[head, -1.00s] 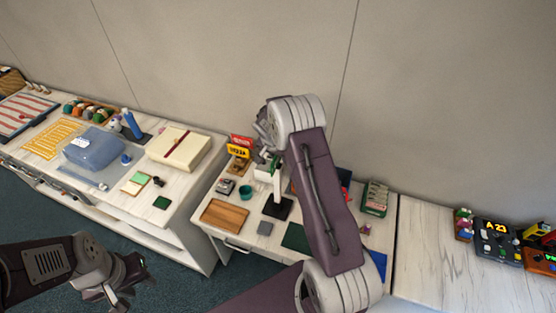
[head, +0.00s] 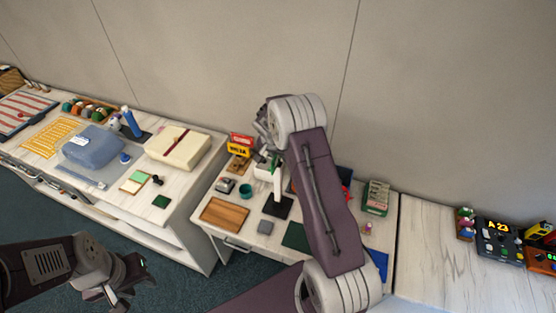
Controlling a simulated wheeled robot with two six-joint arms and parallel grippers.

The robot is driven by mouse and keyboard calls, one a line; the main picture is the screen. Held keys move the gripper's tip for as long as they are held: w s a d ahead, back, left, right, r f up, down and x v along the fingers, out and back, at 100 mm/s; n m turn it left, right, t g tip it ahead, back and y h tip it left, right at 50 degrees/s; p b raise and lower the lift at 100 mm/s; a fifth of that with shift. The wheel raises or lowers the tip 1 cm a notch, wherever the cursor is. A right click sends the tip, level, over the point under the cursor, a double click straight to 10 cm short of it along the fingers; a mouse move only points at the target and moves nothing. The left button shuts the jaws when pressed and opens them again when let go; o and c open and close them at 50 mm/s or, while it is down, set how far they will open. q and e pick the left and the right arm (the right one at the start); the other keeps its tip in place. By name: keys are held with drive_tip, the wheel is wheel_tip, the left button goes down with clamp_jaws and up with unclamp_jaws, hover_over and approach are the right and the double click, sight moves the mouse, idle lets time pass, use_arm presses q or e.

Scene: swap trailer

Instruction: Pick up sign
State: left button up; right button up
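A slim white upright piece (head: 278,187), which looks like the sign's post, stands over a dark square base or pad (head: 277,207) on the middle table. I cannot tell whether the two are joined. My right gripper (head: 271,160) is at the top of this post, pointing down. My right wrist and forearm cover most of the gripper, so its grip is unclear. The sign's face is not clearly visible. My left gripper (head: 130,285) is open and empty, low at the left, above the floor and away from the tables.
A red and yellow lettered box (head: 240,146), a teal cup (head: 246,191), a wooden tray (head: 224,212) and a grey block (head: 265,227) stand close by. A green box (head: 376,197) is right of my arm. A cream case (head: 177,148) lies on the left table. The right table's left part is bare.

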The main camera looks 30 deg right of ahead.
clamp_jaws()
